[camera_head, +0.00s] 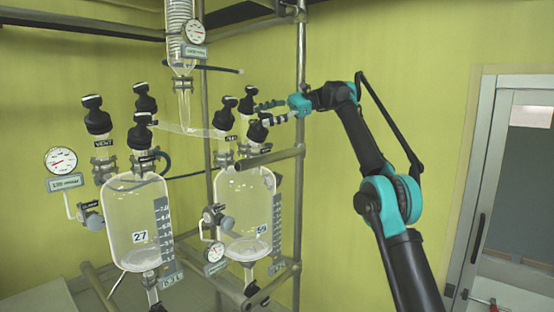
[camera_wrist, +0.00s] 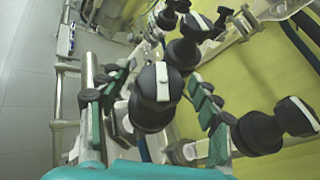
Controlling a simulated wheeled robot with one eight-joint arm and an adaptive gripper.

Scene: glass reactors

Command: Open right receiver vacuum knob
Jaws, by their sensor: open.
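The right receiver (camera_head: 246,205) is a clear glass vessel marked 59. Black knobs stand on its top: a front knob (camera_head: 258,132), a left knob (camera_head: 228,105) and a back knob (camera_head: 248,97). Their small labels are too blurred to read surely, so I cannot tell which is the vacuum knob. My gripper (camera_head: 262,114) is open above and beside the front knob. In the wrist view, a black knob with a white stripe (camera_wrist: 157,100) lies between the spread fingers of my gripper (camera_wrist: 162,76); I see no clear contact.
Another striped knob (camera_wrist: 275,127) is close outside the right finger, and more knobs (camera_wrist: 190,45) stand beyond. The left receiver (camera_head: 137,220), marked 27, has its own knobs. A metal frame post (camera_head: 300,70) rises right behind the receivers. A door (camera_head: 515,200) is at far right.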

